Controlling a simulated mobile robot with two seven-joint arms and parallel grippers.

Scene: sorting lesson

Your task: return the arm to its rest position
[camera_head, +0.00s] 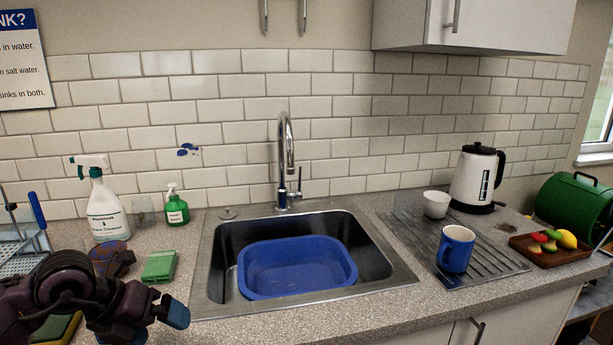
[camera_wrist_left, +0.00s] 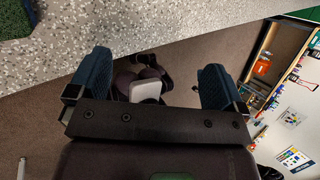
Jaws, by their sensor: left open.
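My left arm comes in at the lower left of the head view, over the front of the counter left of the sink. Its left gripper (camera_head: 144,322) has blue fingertips. In the left wrist view, the left gripper (camera_wrist_left: 155,84) shows its two blue fingers wide apart with nothing held between them. Beyond the fingers are the floor and dark parts that look like my own body. My right gripper shows in neither view.
Near my arm stand a spray bottle (camera_head: 107,212), a green soap bottle (camera_head: 176,210) and a green sponge (camera_head: 159,267). A blue basin (camera_head: 297,268) sits in the sink (camera_head: 207,290). A blue mug (camera_head: 456,250) stands on the drainboard. The counter's front (camera_head: 250,329) is clear.

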